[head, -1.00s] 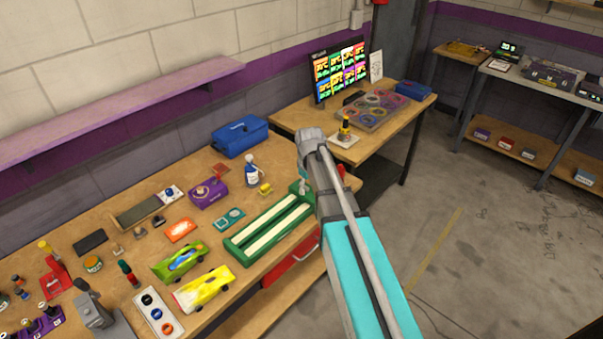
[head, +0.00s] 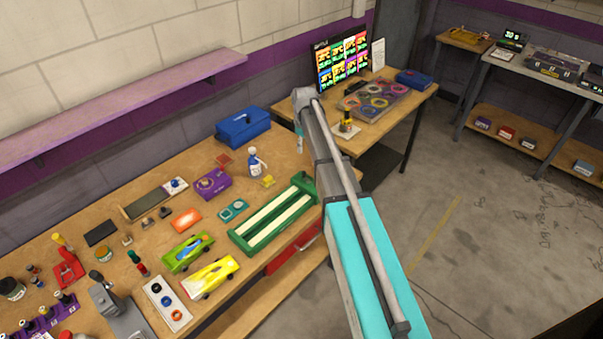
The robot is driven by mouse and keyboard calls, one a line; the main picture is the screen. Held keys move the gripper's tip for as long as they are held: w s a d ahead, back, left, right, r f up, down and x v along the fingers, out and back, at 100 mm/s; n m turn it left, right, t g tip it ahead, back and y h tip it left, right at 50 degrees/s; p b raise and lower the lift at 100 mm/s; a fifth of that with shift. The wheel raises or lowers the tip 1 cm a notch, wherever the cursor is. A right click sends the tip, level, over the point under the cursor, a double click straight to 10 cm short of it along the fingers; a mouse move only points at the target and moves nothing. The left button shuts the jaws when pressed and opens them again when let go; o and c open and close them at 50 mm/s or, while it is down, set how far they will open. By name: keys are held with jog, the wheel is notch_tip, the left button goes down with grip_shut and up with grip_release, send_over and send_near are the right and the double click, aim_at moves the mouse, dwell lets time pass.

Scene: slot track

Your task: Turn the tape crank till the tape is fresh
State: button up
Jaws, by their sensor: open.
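A green frame (head: 243,239) with two long cream strips of tape (head: 270,218) lies near the front edge of the workbench. I cannot make out a crank on it; my arm covers the area just right of its far end. My gripper (head: 299,145) shows only as a small grey and teal piece hanging below my wrist. It is open, in the air above and beyond the frame's far right end, apart from it.
Left of the frame are a yellow car (head: 208,277), a green car (head: 188,252) and a teal piece (head: 233,209). Behind it stand a spray bottle (head: 257,162), purple box (head: 212,184) and blue toolbox (head: 243,127).

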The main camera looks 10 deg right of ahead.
aim_at(304, 172)
jog(key=shift+f, duration=0.1)
notch_tip(304, 172, down, 14)
jog(key=b, duration=1.3)
jog(key=shift+r+b, duration=0.25)
jog(key=shift+b, duration=0.1)
